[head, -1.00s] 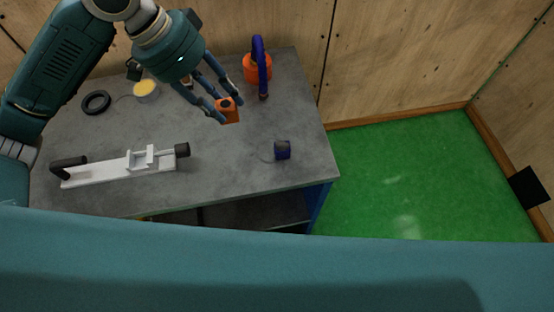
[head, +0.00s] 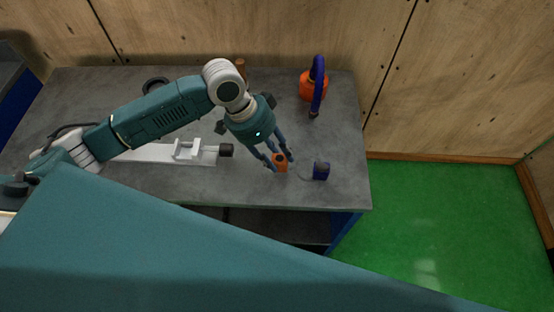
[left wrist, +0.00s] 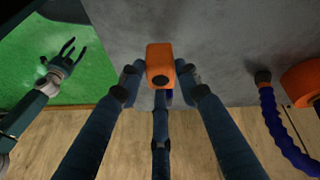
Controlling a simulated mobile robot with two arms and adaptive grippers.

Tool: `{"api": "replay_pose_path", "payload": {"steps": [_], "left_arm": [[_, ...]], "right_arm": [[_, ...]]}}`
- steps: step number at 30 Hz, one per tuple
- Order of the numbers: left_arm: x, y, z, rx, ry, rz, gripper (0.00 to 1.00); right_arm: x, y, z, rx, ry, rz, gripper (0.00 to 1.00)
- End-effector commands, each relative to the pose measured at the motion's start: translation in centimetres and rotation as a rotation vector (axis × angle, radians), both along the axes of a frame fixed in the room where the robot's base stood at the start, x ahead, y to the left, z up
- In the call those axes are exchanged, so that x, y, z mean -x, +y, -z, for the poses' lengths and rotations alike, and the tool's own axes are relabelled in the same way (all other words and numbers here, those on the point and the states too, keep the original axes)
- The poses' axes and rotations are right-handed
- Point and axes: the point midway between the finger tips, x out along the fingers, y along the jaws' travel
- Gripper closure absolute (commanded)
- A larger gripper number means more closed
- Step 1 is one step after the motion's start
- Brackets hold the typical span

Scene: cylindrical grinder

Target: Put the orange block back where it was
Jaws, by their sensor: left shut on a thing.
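The orange block (head: 280,163), with a dark round hole, is held between the fingers of my left gripper (head: 279,158) over the front right part of the grey table (head: 345,130). In the left wrist view the orange block (left wrist: 159,57) shows between the fingertips.
A white fixture (head: 165,153) with a black knob lies left of my left gripper. An orange base with a blue hose (head: 313,86) stands at the back right. A black ring (head: 155,85) is partly hidden by my arm. Green floor is clear to the right.

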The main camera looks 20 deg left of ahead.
Motion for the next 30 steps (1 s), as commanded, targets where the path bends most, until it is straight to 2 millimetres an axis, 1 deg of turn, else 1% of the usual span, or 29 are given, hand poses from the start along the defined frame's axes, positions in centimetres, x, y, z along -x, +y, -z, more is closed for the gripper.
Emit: {"api": "replay_pose_path", "payload": {"steps": [3,6,17,18,20,28,30], "left_arm": [[0.1,0.0,2.0,0.000,0.006,-0.001,1.00],[0.1,0.0,3.1,-0.001,0.002,0.000,1.00],[0.0,0.0,3.5,-0.001,0.001,-0.001,1.00],[0.0,0.0,3.5,-0.001,0.001,-0.001,0.59],[0.0,0.0,3.5,-0.001,0.001,-0.001,0.48],[0.0,0.0,3.4,-0.001,0.001,0.000,0.48],[0.0,0.0,3.1,-0.001,0.000,0.001,0.48]], "right_arm": [[-0.2,0.0,-0.4,-0.001,-0.003,0.000,0.50],[-0.4,0.1,-0.5,-0.001,-0.007,0.000,0.50],[-0.8,1.4,-0.4,-0.016,-0.012,0.000,0.50],[-0.8,1.4,-0.4,-0.017,-0.013,0.000,0.50],[-0.8,1.4,-0.4,-0.017,-0.013,-0.001,0.50],[-0.8,1.2,-0.4,-0.014,-0.012,-0.002,0.50],[-0.8,1.0,-0.4,-0.013,-0.013,-0.002,0.50]]}}
